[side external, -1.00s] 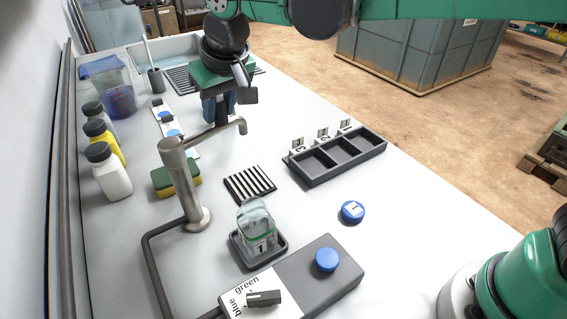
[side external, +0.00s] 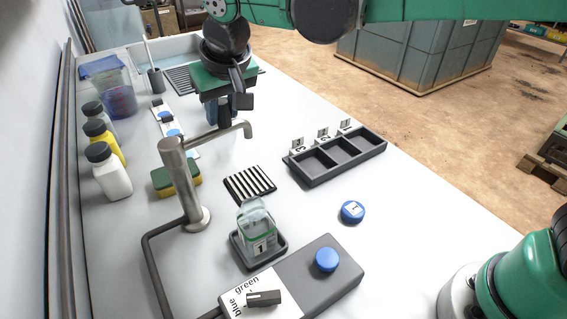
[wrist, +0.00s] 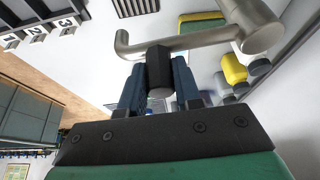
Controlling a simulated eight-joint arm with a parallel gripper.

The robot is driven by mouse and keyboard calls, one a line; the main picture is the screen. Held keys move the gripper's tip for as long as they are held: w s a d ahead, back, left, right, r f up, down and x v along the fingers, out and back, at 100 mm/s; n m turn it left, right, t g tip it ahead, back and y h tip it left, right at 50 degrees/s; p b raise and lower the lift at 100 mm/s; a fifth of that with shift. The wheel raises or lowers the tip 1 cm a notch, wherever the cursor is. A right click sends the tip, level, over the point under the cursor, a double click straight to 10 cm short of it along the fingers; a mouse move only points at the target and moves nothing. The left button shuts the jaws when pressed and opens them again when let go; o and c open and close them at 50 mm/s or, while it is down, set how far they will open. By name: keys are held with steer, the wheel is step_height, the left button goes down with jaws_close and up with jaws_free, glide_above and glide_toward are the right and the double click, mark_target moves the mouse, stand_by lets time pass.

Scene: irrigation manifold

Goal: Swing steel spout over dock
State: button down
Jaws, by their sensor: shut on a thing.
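The steel spout (side external: 238,128) is a thin arm with a down-turned tip, reaching right from the top of a steel post (side external: 182,180). My gripper (side external: 223,118) is over the spout arm. In the wrist view its blue fingers (wrist: 158,90) are shut on a dark grip (wrist: 160,72) attached to the spout arm (wrist: 195,42). The dock appears to be the square black holder (side external: 280,258) on the near side of the post. A clear jar (side external: 257,225) labelled 1 stands upright in it. The spout tip is beyond the jar, not over it.
A striped black drain (side external: 250,184) lies between spout and dock. A grey control box (side external: 335,275) with a blue button (side external: 327,260) and a black knob is nearest. A blue lid (side external: 352,211), a three-slot tray (side external: 335,157), a sponge (side external: 177,180) and several bottles (side external: 108,170) stand around.

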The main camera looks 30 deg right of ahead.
mark_target(229, 125)
steer(key=s+m, duration=0.1)
steer(key=s+m+h, duration=0.1)
steer(key=m, duration=0.1)
steer(key=shift+s+a, duration=0.15)
steer(key=shift+s, duration=0.15)
steer(key=s+m, duration=0.1)
steer(key=s+m+h, duration=0.1)
steer(key=m, duration=0.1)
steer(key=shift+a, duration=0.35)
steer(key=shift+s+a+m+g+h, duration=0.35)
steer(key=shift+s+a+m, duration=0.15)
steer(key=shift+m, duration=0.5)
steer(key=shift+s+a+m+g+h, duration=0.3)
steer(key=shift+s+a+m+h, duration=0.2)
steer(key=shift+m, duration=0.5)
steer(key=shift+s+a+m+g+h, duration=0.25)
steer(key=shift+s+a+m+g, duration=0.25)
steer(key=shift+m, duration=0.5)
steer(key=shift+s, duration=0.1)
steer(key=c, duration=0.6)
jaws_free()
steer(key=shift+d, duration=0.1)
steer(key=v, duration=0.5)
steer(key=shift+s+r, duration=0.1)
steer(key=shift+r, duration=0.2)
